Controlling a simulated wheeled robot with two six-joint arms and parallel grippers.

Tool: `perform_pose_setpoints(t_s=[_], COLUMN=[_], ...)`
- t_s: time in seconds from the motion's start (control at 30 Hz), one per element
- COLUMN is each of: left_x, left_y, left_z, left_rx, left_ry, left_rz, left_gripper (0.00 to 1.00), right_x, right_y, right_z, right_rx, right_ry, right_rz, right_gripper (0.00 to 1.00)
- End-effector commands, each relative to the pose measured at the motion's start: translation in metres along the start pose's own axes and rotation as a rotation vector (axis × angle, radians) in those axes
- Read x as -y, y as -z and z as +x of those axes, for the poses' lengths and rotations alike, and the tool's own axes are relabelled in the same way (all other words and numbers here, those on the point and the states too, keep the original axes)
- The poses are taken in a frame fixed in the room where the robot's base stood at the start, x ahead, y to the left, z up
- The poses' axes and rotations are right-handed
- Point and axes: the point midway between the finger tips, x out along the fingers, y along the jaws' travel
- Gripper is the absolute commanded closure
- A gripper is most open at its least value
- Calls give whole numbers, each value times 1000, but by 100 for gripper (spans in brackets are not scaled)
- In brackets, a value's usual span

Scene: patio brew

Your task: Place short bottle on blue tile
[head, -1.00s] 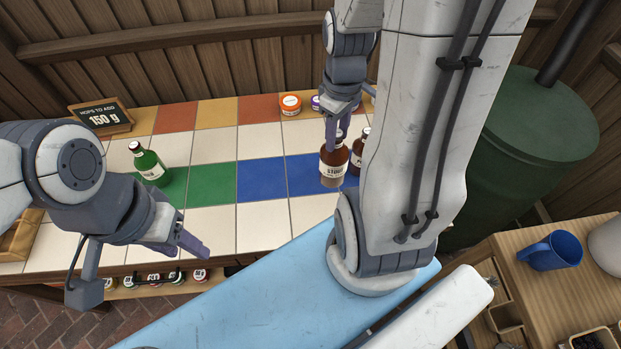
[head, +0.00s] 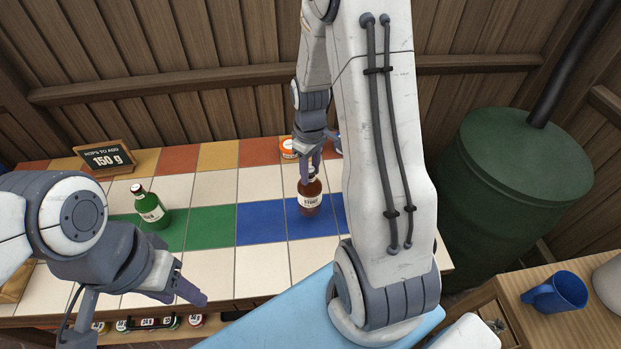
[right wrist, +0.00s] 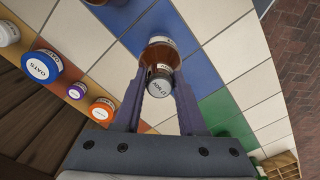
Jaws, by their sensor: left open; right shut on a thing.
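My right gripper (head: 318,160) is shut on the neck of a brown bottle (head: 310,199) with a pale label. The bottle is upright, over or on the right part of the row of blue tiles (head: 262,223); I cannot tell whether its base touches. In the right wrist view the bottle (right wrist: 163,54) sits between the fingers, its cap towards the camera, with blue tile (right wrist: 198,68) beside it. A green bottle (head: 151,211) stands on the green tiles at the left. My left gripper (head: 186,288) is open and empty near the counter's front edge.
Jars stand at the back, among them an orange-lidded one (head: 288,148), a blue-lidded one (right wrist: 42,66) and a purple-lidded one (right wrist: 76,91). A sign (head: 107,158) stands back left. A blue mug (head: 557,292) is on the side table. The left blue tile is bare.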

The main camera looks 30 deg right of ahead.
Motion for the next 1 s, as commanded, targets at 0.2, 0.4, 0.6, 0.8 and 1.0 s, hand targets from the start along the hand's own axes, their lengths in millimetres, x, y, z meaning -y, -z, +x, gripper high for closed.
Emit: perform_pose_setpoints(t_s=[0.2, 0.4, 0.6, 0.8, 1.0], left_x=[0, -1, 0, 0, 0], left_y=[0, 0, 0, 0, 0], left_z=[-6, -8, -7, -6, -6], left_rx=[0, 0, 0, 0, 0], left_ry=[0, 0, 0, 0, 0], left_rz=[0, 0, 0, 0, 0], left_gripper=[50, 50, 50, 50, 50], right_x=[0, 0, 0, 0, 0], right_y=[0, 0, 1, 0, 0], right_z=[26, 40, 40, 43, 43], right_rx=[4, 0, -1, 0, 0], right_ry=[3, 0, -1, 0, 0], right_rz=[0, 0, 0, 0, 0], right_gripper=[100, 100, 100, 33, 30])
